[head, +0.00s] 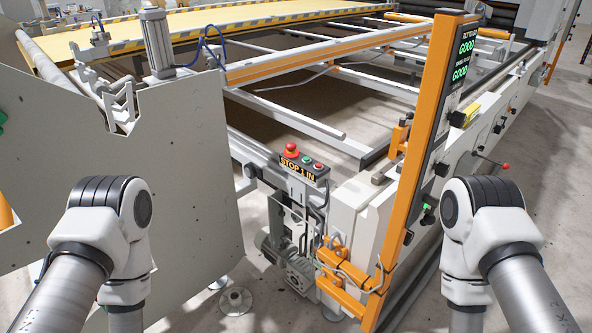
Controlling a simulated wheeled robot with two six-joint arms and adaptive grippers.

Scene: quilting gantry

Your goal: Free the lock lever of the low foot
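Round metal levelling feet stand on the floor under the gantry. One foot (235,300) is in plain view near the bottom, left of the orange bracket. A second foot (331,312) is partly hidden beneath that bracket. I cannot tell which foot is low, and I cannot make out a lock lever on either. A thin lever with a red knob (505,166) sticks out from the machine's right side. Both my arms show only their upper links at the lower left and right; neither gripper is in view.
A grey side plate (130,200) fills the left. A control box (303,168) reading "STOP 1 IN" carries a red button. An orange post (428,130) bears green "GOOD" displays. An orange bracket (345,275) juts out low down. Floor is open at the right.

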